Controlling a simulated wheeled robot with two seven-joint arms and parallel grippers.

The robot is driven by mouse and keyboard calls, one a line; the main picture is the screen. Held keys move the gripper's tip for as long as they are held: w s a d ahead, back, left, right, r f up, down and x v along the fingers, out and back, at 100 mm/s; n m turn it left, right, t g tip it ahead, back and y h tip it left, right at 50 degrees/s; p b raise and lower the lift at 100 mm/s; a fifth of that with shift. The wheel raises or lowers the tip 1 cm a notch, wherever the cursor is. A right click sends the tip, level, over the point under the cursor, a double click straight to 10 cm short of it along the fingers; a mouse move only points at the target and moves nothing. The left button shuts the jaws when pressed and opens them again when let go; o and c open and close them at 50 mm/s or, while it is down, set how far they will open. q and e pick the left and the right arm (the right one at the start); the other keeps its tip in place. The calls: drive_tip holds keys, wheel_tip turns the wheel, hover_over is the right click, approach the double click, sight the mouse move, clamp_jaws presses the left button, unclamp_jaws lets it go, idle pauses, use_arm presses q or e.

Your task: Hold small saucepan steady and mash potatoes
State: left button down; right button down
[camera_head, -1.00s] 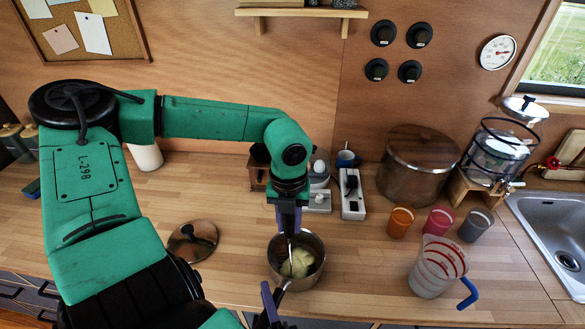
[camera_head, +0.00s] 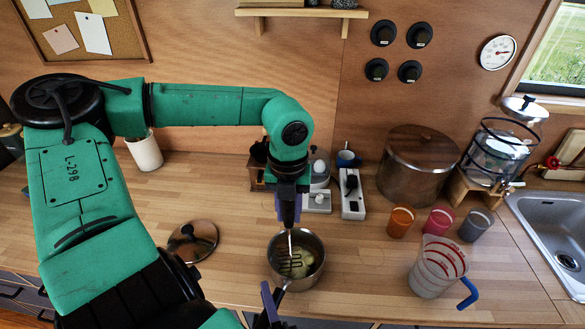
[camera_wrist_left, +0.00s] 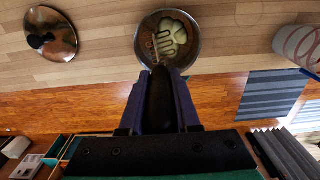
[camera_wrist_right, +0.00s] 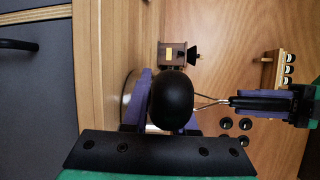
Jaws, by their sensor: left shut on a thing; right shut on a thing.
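The small saucepan (camera_head: 322,246) stands on the counter with pale potato (camera_head: 304,260) inside; it also shows in the left wrist view (camera_wrist_left: 197,42). My left gripper (camera_head: 288,220) is shut on the masher's black handle and holds it upright over the saucepan. The masher's zigzag wire head (camera_head: 291,266) is within the rim, above or touching the potato; I cannot tell which. My right gripper (camera_head: 268,306) is shut on the saucepan's handle, whose rounded black end (camera_wrist_right: 172,100) fills the jaws in the right wrist view.
A lid (camera_head: 193,241) lies left of the saucepan. Orange (camera_head: 400,221), red and grey cups and a measuring jug (camera_head: 433,270) stand to the right. The counter between jug and saucepan is clear.

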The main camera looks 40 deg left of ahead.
use_arm(q)
drive_tip(key=shift+w, duration=0.1)
use_arm(e)
drive_tip(key=shift+w+r, duration=0.1)
drive_tip(key=shift+r, duration=0.05)
use_arm(q)
drive_tip(key=w+d, duration=0.2)
drive_tip(key=shift+w+d, duration=0.15)
drive_tip(key=shift+w, duration=0.15)
use_arm(e)
drive_tip(key=shift+a, duration=0.1)
use_arm(q)
wheel_tip(320, 180, down, 5)
drive_tip(key=shift+r, duration=0.2)
idle(0.8)
